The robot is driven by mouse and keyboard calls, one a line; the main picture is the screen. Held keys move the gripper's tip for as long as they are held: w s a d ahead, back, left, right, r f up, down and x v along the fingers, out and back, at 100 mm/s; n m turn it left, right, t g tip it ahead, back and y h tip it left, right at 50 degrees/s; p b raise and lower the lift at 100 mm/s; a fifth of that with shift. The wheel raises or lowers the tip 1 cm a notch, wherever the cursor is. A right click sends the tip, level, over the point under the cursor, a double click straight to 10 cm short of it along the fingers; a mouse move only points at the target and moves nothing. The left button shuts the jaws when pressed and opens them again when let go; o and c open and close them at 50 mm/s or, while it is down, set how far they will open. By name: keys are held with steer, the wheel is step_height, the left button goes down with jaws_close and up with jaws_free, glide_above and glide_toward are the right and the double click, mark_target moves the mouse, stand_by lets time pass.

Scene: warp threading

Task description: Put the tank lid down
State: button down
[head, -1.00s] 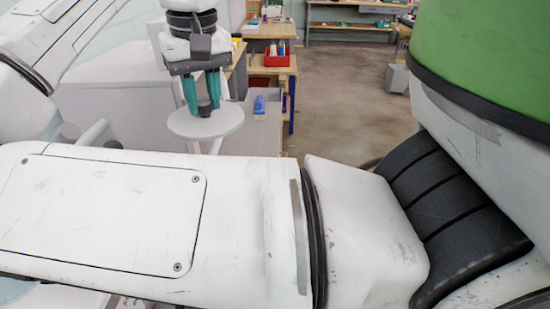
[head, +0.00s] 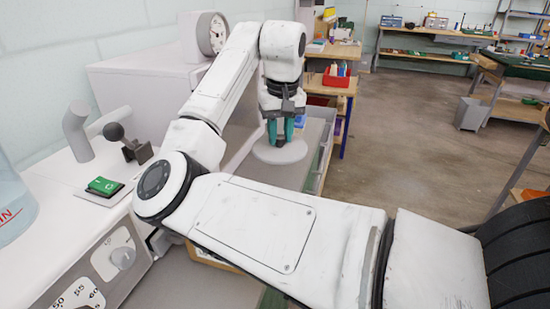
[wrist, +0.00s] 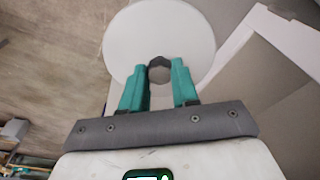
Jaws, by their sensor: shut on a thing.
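The tank lid (head: 268,152) is a round pale disc with a dark knob. My gripper (head: 281,136) points down over it, its teal fingers shut on the knob. In the wrist view my gripper (wrist: 159,76) has a finger on each side of the dark knob (wrist: 159,64), and the disc (wrist: 155,30) spreads out flat beyond them. The lid looks level. I cannot tell whether its underside touches anything. A clear tank-like vessel with red lettering (head: 10,205) is cut off at the left edge.
A white machine (head: 75,245) with dials, a green switch (head: 104,186) and a grey pipe stands at left. A pale box with a gauge (head: 140,90) stands behind my arm. A wooden cart with a red bin (head: 337,80) is beyond the lid. Open floor (head: 420,150) lies right.

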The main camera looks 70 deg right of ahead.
steer(key=w+d+f, duration=0.1)
steer(key=f, duration=0.1)
steer(key=w+d+f, duration=0.1)
steer(key=d+f, duration=0.1)
steer(key=w+d+f, duration=0.1)
steer(key=f, duration=0.1)
steer(key=shift+w+d+b, duration=0.3)
steer(key=shift+d+b, duration=0.05)
steer(key=shift+b, duration=0.05)
steer(key=shift+w+d+f, duration=0.1)
steer(key=shift+f, duration=1.6)
steer(key=c, duration=0.8)
jaws_free()
steer(key=shift+f, duration=0.15)
steer(key=shift+c, duration=0.2)
steer(key=r, duration=0.8)
steer(key=s+a+r+p, duration=0.1)
steer(key=r, duration=0.3)
steer(key=shift+a+r, duration=0.1)
steer(key=shift+r, duration=0.05)
